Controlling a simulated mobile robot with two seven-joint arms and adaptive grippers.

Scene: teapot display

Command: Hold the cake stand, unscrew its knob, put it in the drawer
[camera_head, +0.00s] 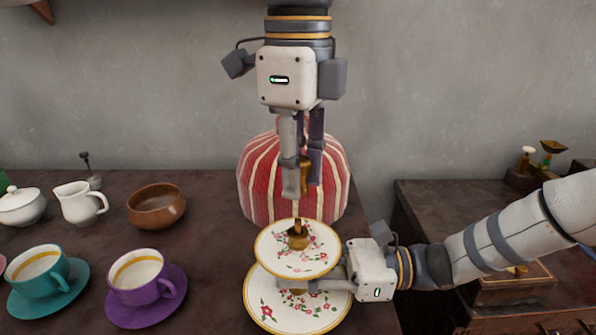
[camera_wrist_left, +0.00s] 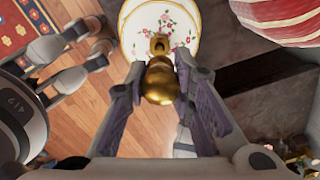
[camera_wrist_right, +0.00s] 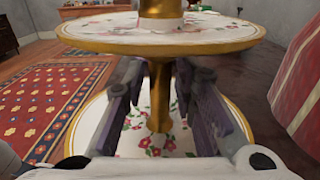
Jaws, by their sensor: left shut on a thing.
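The two-tier cake stand, with white floral, gold-rimmed plates (camera_head: 318,260), stands at the table's front edge. A gold fitting (camera_head: 298,238) rises from its top plate; it also shows in the left wrist view (camera_wrist_left: 159,45). My left gripper (camera_head: 303,186) points down above the stand. It is shut on the gold knob (camera_wrist_left: 160,82), which hangs clear above that fitting. My right gripper (camera_head: 300,284) reaches in from the right between the plates. No drawer is clearly visible.
A red-and-white striped cover (camera_head: 258,190) stands close behind the stand. Cups, including a purple one (camera_head: 135,277), a creamer (camera_head: 78,203) and a wooden bowl (camera_head: 156,207) stand to the left. A wooden box (camera_head: 515,287) lies on dark furniture at the right, across a gap.

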